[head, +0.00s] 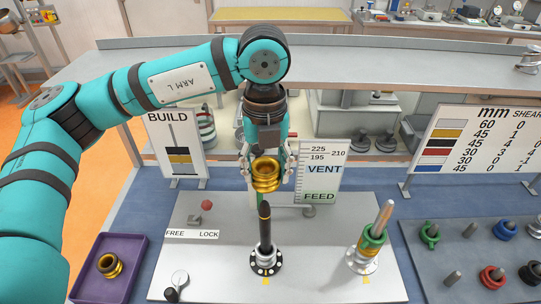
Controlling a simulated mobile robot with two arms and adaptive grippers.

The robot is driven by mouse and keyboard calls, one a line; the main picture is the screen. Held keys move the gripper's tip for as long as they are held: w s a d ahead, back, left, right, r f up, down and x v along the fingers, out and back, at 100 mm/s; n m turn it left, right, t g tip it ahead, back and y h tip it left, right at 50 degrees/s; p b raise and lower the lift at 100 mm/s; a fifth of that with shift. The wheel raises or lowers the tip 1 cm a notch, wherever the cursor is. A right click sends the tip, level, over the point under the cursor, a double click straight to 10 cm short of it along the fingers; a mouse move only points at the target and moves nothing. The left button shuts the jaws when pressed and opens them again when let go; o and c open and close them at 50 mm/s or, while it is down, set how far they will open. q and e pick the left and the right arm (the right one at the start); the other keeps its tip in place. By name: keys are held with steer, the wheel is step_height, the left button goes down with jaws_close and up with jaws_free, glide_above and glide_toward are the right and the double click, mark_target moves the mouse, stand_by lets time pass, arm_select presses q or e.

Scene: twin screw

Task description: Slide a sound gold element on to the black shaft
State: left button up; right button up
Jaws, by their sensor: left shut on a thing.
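My left gripper (267,160) comes down from the teal arm at the top and is shut on a gold element (267,175). It holds the gold element in the air above the black shaft (265,230), close to the shaft's tip. The black shaft stands upright in a black and silver flange on the grey plate. No element shows on the part of the black shaft above its flange. Another gold element (109,265) lies in the purple tray (85,286) at the lower left. My right gripper is not in view.
A silver shaft (384,217) with a green element stands to the right. A grey rack (455,240) with several coloured elements is at far right. A BUILD sign (177,134) and a VENT/FEED sign (333,157) stand behind. A FREE/LOCK lever (199,215) is left of the black shaft.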

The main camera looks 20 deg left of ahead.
mark_target(264, 202)
arm_select(q)
steer(key=shift+s, duration=0.5)
steer(key=shift+s+f, duration=0.3)
steer(key=shift+s, duration=0.2)
steer(key=shift+w+f+b, duration=0.15)
steer(key=shift+f+b, duration=0.15)
steer(key=shift+b, duration=0.05)
steer(key=shift+w+f, duration=0.2)
steer(key=shift+f, duration=0.15)
steer(key=shift+w+f, duration=0.15)
steer(key=shift+f, duration=0.15)
steer(key=shift+f+b, duration=0.35)
steer(key=shift+f, duration=0.4)
steer(key=f+b, duration=0.1)
steer(key=b, duration=0.1)
steer(key=shift+f+b, duration=0.3)
steer(key=shift+f, duration=0.05)
steer(key=shift+f+b, duration=0.45)
steer(key=shift+b, duration=0.05)
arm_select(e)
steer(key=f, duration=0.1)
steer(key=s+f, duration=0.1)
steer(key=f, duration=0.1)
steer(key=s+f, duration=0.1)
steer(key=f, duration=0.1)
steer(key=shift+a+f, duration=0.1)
arm_select(q)
steer(key=shift+f, duration=0.15)
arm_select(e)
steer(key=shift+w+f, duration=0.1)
